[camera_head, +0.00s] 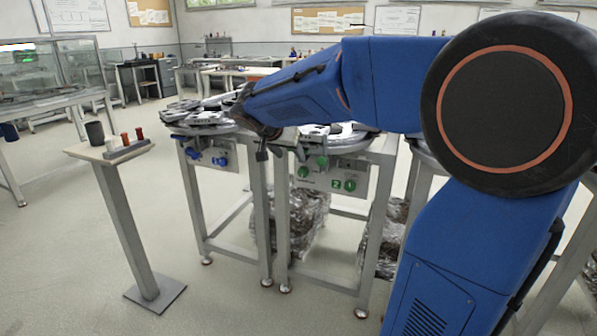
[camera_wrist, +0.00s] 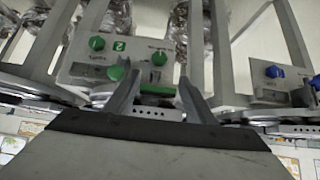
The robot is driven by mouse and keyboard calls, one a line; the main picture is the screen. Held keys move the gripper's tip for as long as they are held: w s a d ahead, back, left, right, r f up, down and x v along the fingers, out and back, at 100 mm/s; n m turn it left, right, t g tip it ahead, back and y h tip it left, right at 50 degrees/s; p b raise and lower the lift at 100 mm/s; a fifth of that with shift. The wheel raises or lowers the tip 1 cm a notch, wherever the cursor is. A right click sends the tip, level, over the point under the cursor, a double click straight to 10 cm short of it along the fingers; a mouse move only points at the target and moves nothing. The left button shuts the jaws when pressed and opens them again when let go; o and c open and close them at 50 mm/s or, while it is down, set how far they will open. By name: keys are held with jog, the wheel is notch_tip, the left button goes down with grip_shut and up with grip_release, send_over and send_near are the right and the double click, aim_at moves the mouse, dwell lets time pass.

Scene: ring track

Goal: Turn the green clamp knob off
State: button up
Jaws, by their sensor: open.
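The station panel (camera_head: 322,178) with green knobs hangs below the middle table. One green knob (camera_head: 303,172) is on its left and another green knob (camera_head: 349,185) is at its lower right, beside a green "2" plate. In the wrist view, which looks upside down, one green knob (camera_wrist: 159,58) shows just beyond the fingertips and another green knob (camera_wrist: 97,43) is farther left. The labels are too small to tell which is the clamp knob. My gripper (camera_wrist: 158,84) is open and empty, apart from the knobs. In the head view my gripper (camera_head: 262,148) points down left of the panel.
A panel with blue knobs (camera_head: 208,156) is on the neighbouring table to the left. Ring track pieces (camera_head: 200,116) lie on top. A small stand (camera_head: 110,152) holding a dark cup and pegs is at left. The floor in front is clear.

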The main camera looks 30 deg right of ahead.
aim_at(302, 170)
jog(key=x, duration=1.4)
jog(key=shift+d+f, duration=0.15)
jog(key=shift+d, duration=0.1)
jog(key=c, duration=1.1)
